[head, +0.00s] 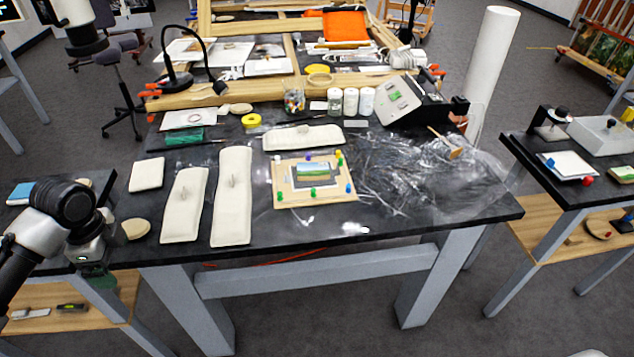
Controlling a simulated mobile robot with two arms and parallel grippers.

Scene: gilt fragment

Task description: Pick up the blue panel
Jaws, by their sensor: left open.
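A flat blue piece (20,193), the only blue panel-like thing I make out, lies on the dark side table at the far left. It is small in the head view, and my left arm partly covers the area beside it. My left gripper (97,274) points down to the right of the blue piece, near the left end of the main table. It is open, and I see nothing held in it. The gap between its fingers is hard to make out. My right gripper is not in view.
The black main table (330,225) holds long cream cushions (232,195), a small landscape picture on a wooden board (312,180) with coloured pins, and crumpled clear film (400,175). A tall white roll (491,60) stands behind.

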